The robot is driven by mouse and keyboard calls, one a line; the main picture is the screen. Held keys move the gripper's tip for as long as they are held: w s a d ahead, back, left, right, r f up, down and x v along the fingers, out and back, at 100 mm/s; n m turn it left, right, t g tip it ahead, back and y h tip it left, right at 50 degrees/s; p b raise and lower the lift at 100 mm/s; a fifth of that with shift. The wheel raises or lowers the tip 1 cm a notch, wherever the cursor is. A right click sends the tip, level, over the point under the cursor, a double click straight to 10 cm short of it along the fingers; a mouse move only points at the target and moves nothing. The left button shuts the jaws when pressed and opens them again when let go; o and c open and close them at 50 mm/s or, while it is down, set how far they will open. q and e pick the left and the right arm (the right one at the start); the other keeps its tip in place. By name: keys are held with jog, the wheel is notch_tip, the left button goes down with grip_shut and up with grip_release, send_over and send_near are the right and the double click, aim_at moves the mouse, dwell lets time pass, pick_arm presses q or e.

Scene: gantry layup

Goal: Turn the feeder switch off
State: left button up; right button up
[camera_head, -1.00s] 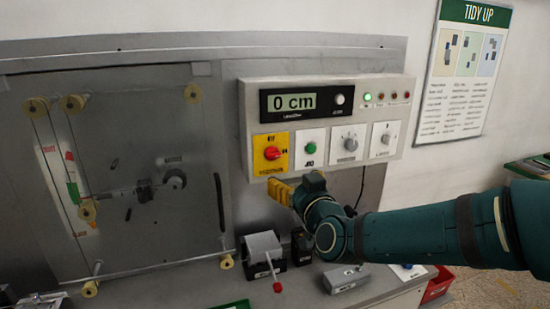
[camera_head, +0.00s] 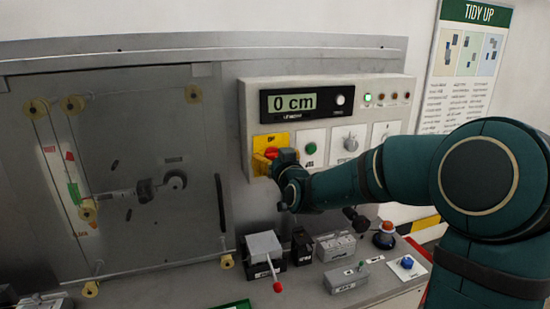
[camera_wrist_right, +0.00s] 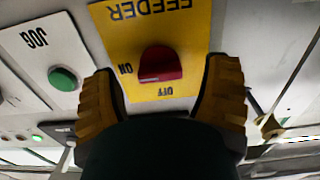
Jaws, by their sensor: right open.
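The feeder switch is a red knob (camera_wrist_right: 160,65) on a yellow plate (camera_head: 261,141) at the lower left of the control panel. In the right wrist view the plate appears upside down, with ON beside the knob and OFF below it. The knob's long side lies across, towards ON. My right gripper (camera_head: 268,161) is in front of the plate and partly hides the knob in the head view. Its two yellow fingers (camera_wrist_right: 163,72) are open, one on each side of the knob with gaps visible. My left gripper is not in view.
A green JOG button (camera_wrist_right: 63,78) sits beside the feeder plate, with a dial (camera_head: 350,143) further right. The display (camera_head: 296,102) above reads 0 cm. Below, the bench holds a lever box (camera_head: 263,247), a grey box (camera_head: 346,279) and a blue button (camera_head: 407,262).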

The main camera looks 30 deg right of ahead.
jog(key=shift+w, duration=0.1)
jog(key=c, duration=1.2)
jog(key=n+b, duration=0.1)
jog(key=n, duration=0.6)
jog(key=shift+n, duration=0.4)
jog(key=n, duration=0.4)
jog(key=shift+n+p, duration=0.3)
jog(key=shift+p, duration=0.05)
jog(key=n+p, duration=0.1)
jog(key=n, duration=0.4)
jog(key=shift+n, duration=0.3)
